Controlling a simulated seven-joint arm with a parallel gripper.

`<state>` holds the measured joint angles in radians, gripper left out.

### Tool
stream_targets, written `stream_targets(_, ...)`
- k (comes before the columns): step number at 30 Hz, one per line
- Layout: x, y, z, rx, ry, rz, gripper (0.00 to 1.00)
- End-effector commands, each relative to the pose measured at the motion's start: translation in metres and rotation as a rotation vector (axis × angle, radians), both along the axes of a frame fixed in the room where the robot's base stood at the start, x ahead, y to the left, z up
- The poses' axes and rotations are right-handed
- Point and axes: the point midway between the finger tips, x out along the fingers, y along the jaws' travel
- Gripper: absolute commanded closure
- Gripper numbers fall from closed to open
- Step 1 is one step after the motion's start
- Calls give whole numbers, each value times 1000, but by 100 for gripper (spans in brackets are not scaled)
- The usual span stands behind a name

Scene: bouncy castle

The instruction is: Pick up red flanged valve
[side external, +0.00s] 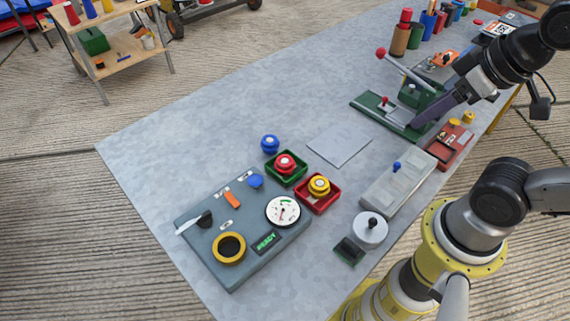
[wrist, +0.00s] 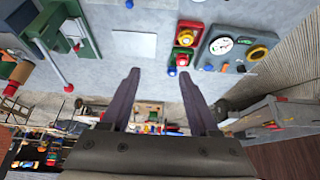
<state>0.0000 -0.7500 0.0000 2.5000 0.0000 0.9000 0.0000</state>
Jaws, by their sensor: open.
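The red flanged valve (side external: 285,163) sits in a small green tray (side external: 299,176) near the middle of the table. In the wrist view the valve (wrist: 181,60) shows just above my right fingertip, in its green tray (wrist: 188,51). My gripper (side external: 420,127) is open and empty, on the right in the side view, in front of the green lever press and apart from the valve. In the wrist view my gripper (wrist: 159,72) shows two dark, spread fingers with nothing between them.
A blue valve (side external: 270,143) stands behind the green tray, and a yellow one (side external: 319,186) sits in a red tray (side external: 329,204). A grey control panel (side external: 208,263) lies at the front left. The green lever press (side external: 381,112) stands at the right. A flat grey plate (side external: 339,145) lies between.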

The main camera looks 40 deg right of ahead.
Motion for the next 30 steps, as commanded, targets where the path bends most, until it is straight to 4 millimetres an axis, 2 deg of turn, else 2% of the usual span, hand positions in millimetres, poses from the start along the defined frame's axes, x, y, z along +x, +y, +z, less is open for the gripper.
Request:
stream_targets(1,0,0,0,0,0,0,28)
stream_targets(4,0,0,0,0,0,0,10)
stream_targets(14,0,0,0,8,0,-15,10)
stream_targets(18,0,0,1,76,0,-142,10)
stream_targets(20,4,0,10,132,-18,-239,10)
stream_targets(23,20,0,27,243,-31,-435,10)
stream_targets(26,44,3,41,352,-10,-632,10)
stream_targets(30,91,11,50,481,48,-906,10)
